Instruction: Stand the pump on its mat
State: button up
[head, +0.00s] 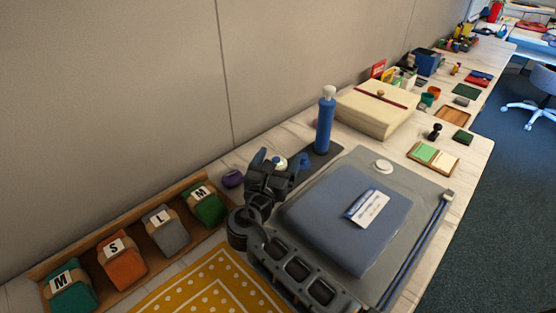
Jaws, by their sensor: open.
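The pump (325,125) is a blue cylinder with a pale cap. It stands upright at the back of the table, by the wall. Its base appears to rest on a narrow dark mat (326,160), near the mat's far end. My gripper (281,161) is open, to the left of the pump and nearer to me, apart from its body. My gripper and wrist hide the near end of the mat. A small pale round thing shows between the fingers; I cannot tell what it is.
A grey-blue folded pad (335,225) with a white label lies on a grey board (433,185) at right. A cream box (375,112) stands behind the pump. A wooden tray (138,280) holds several lettered bundles at left.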

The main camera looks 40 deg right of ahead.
jog(key=shift+a+r, duration=0.1)
jog(key=shift+r, duration=0.1)
jog(key=p+v, duration=0.4)
jog(key=v, duration=0.8)
jog(key=shift+p, duration=0.3)
jog(key=shift+c, duration=0.4)
dwell(0.8)
